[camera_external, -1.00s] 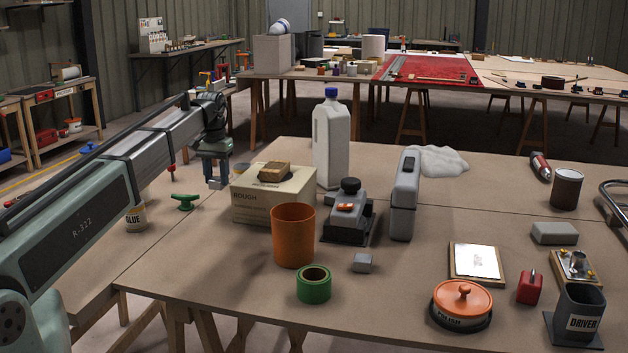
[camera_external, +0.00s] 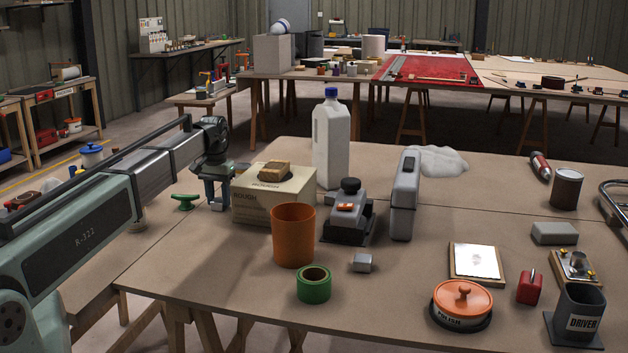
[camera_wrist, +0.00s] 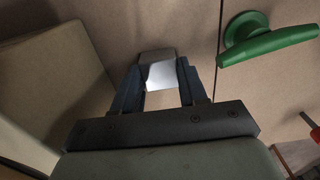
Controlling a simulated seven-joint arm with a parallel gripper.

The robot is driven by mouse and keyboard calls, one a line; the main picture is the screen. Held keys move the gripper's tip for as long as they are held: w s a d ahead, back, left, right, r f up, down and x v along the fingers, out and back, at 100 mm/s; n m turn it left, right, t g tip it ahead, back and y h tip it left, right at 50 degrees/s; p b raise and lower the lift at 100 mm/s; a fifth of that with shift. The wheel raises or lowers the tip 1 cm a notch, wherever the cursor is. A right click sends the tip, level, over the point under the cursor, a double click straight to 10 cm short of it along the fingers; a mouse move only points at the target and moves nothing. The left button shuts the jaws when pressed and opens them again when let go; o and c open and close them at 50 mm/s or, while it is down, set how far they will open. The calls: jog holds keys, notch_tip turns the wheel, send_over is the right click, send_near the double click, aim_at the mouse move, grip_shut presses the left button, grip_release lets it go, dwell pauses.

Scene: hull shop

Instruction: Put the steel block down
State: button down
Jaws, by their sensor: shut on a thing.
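The steel block (camera_wrist: 160,74) is a small silver block between the two dark fingers of my gripper (camera_wrist: 158,90) in the wrist view. In the external view my gripper (camera_external: 216,198) points down, just left of the ROUGH carton (camera_external: 262,207). It is shut on the block, whose lower end (camera_external: 216,206) shows below the fingers. The block is close to the bench top; I cannot tell whether it touches.
A green handle (camera_external: 184,202) stands left of my gripper; it also shows in the wrist view (camera_wrist: 262,40). The carton's side (camera_wrist: 45,75) is close on the left there. An orange cup (camera_external: 293,236) and a green tape roll (camera_external: 313,285) stand nearer the camera.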

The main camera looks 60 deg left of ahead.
aim_at(219, 200)
jog(key=c, duration=0.6)
grip_release()
jog(key=shift+r, duration=0.1)
notch_tip(219, 200, up, 12)
jog(key=shift+o, duration=0.4)
